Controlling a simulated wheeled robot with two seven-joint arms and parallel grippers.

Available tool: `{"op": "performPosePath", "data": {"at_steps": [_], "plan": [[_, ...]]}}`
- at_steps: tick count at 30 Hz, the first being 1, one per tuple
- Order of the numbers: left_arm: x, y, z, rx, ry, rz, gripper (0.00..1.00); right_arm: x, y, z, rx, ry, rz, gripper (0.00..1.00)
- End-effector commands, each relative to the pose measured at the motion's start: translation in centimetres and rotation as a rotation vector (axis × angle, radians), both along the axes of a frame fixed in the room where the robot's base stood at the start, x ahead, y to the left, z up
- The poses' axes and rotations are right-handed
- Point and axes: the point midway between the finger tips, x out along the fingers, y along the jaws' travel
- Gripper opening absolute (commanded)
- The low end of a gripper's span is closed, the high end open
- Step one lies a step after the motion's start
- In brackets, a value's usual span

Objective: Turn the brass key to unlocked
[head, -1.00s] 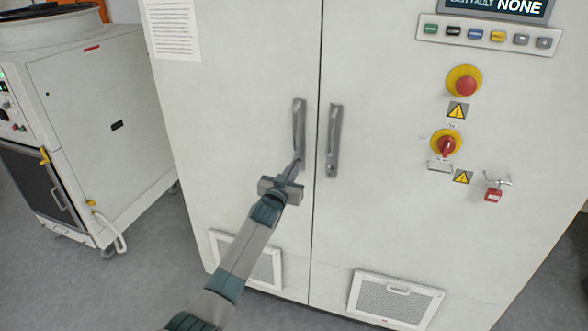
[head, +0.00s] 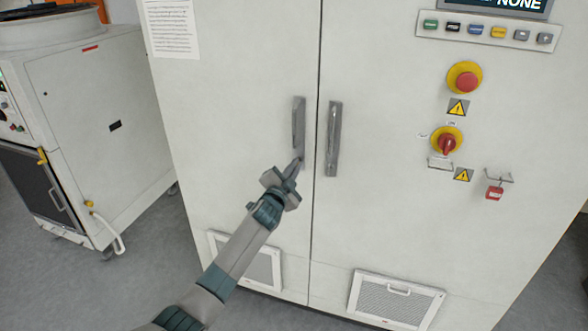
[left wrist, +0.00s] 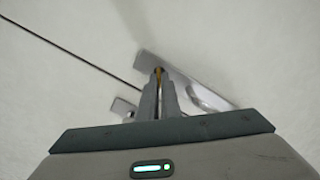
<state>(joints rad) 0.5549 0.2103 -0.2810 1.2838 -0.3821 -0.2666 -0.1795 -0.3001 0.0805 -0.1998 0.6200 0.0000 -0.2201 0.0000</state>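My left gripper (head: 298,163) reaches the lower end of the left door handle (head: 298,122) on the white cabinet. In the left wrist view, its two fingers (left wrist: 159,76) are close together at the lock end of the handle plate (left wrist: 183,78). A small strip of the brass key (left wrist: 158,74) shows between the fingertips, and the fingers look shut on it. Most of the key is hidden by the fingers, so its exact angle cannot be read. In the head view the key is too small and covered to make out. My right gripper is not in view.
The right door handle (head: 334,138) stands close by, across the door seam. A red emergency button (head: 467,82), a red rotary switch (head: 447,144) and a red padlock (head: 494,193) are on the right door. A grey-white machine (head: 105,120) stands at the left.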

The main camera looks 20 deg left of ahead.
Motion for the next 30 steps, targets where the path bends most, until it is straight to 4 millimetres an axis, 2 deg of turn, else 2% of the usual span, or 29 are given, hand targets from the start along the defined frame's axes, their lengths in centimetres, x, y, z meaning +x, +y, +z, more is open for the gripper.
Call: {"op": "performPosePath", "data": {"at_steps": [18, 30], "plan": [[0.0, -0.12, -0.29, 0.553, -0.018, 0.0, 0.0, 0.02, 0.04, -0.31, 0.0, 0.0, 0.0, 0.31], [-0.01, -0.15, -0.41, 0.706, -0.023, 0.0, 0.0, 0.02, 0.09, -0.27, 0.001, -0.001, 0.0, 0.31]]}}
